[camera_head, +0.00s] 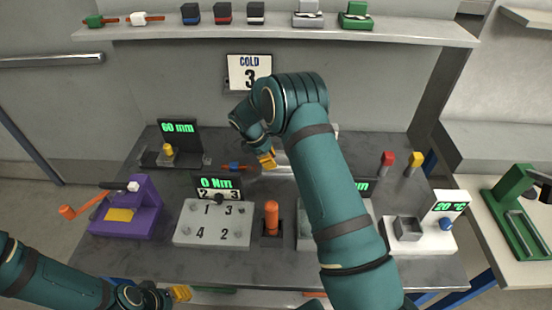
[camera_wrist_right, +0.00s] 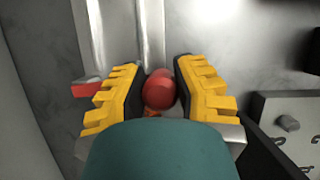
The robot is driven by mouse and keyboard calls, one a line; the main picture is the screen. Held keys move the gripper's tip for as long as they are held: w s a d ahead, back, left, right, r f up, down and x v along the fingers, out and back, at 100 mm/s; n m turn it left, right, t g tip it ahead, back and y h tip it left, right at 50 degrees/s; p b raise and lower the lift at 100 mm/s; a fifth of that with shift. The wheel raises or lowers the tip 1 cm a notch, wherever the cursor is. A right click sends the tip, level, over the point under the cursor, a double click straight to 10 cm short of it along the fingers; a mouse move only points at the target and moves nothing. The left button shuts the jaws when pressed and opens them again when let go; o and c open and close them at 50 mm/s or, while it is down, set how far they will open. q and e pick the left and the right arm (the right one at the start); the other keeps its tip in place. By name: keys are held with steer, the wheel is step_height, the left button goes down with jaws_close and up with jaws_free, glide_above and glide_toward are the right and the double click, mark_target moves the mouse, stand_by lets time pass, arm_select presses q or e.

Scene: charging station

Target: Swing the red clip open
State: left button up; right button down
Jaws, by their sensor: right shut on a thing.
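My right gripper (camera_head: 267,158) reaches down to the back middle of the workbench, its yellow fingers partly hidden by the arm. In the right wrist view its two fingers (camera_wrist_right: 158,92) stand either side of a rounded red piece, which I take to be the red clip (camera_wrist_right: 159,91), and hold it. The arm hides the clip in the head view. Pale metal rails (camera_wrist_right: 150,35) run just beyond the clip. A small red and grey block (camera_wrist_right: 86,87) lies left of the fingers. My left gripper (camera_head: 180,293) is low at the left front, apart from the clip; its opening is unclear.
A purple device (camera_head: 129,207) with an orange handle stands at the left. A numbered grey block (camera_head: 213,223) and an orange peg (camera_head: 271,217) are in front. Red (camera_head: 387,159) and yellow (camera_head: 416,159) posts stand at right. A sign (camera_head: 248,72) hangs behind.

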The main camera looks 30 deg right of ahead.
steer(key=shift+w+a+f+m+g, duration=0.2)
steer(key=shift+a+m+g, duration=0.1)
steer(key=shift+a+m, duration=0.3)
steer(key=shift+y, duration=0.3)
steer(key=c, duration=0.7)
jaws_free()
steer(key=shift+r, duration=0.1)
steer(key=shift+w+a+r, duration=0.15)
steer(key=shift+w+r, duration=0.1)
steer(key=shift+r, duration=0.3)
steer(key=v, duration=1.1)
steer(key=shift+s+a, duration=0.1)
steer(key=shift+s, duration=0.05)
steer(key=shift+s+f, duration=0.1)
steer(key=shift+f, duration=0.05)
